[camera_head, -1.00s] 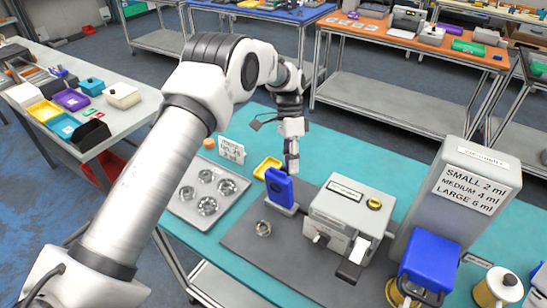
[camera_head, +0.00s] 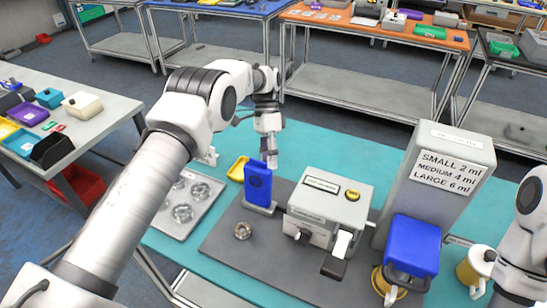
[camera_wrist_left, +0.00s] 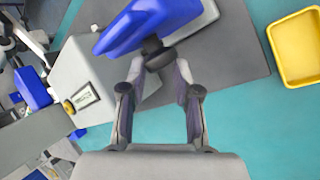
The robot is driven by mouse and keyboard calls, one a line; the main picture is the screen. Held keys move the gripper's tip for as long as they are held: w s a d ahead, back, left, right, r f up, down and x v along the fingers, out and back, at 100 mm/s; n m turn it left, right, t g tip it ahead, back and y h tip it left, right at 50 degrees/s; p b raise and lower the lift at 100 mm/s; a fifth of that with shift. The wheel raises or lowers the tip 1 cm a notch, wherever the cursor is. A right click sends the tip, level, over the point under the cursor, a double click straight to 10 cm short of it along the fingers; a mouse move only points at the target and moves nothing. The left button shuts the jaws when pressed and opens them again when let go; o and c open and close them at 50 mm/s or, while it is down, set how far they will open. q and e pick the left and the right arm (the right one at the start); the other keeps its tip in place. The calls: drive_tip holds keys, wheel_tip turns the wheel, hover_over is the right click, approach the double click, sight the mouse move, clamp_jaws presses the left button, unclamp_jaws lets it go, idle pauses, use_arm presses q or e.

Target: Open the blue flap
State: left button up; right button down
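The blue flap (camera_head: 257,186) stands upright on a small grey base on the dark mat. In the left wrist view the blue flap (camera_wrist_left: 150,22) is at the top, with a dark rounded piece below it. My left gripper (camera_head: 268,162) is just behind the flap in the head view. In the left wrist view the left gripper (camera_wrist_left: 160,66) has its fingers apart, with the dark piece near and between the fingertips; contact is unclear. My right arm shows at the right edge of the head view, but its gripper cannot be made out.
A grey machine (camera_head: 330,200) with a yellow button stands right of the flap. A tall labelled dispenser (camera_head: 465,150) with a blue front part (camera_head: 414,243) is farther right. A yellow tray (camera_wrist_left: 300,45) lies beside the mat. A metal ring (camera_head: 242,231) lies in front of the flap.

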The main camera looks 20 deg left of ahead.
use_arm(q)
drive_tip(key=o, duration=0.4)
drive_tip(key=shift+s+a+f, duration=0.35)
drive_tip(key=shift+a+f, duration=0.1)
drive_tip(key=shift+f, duration=0.05)
drive_tip(key=shift+o, duration=0.2)
wheel_tip(320, 180, up, 10)
drive_tip(key=shift+w+a+r, duration=0.15)
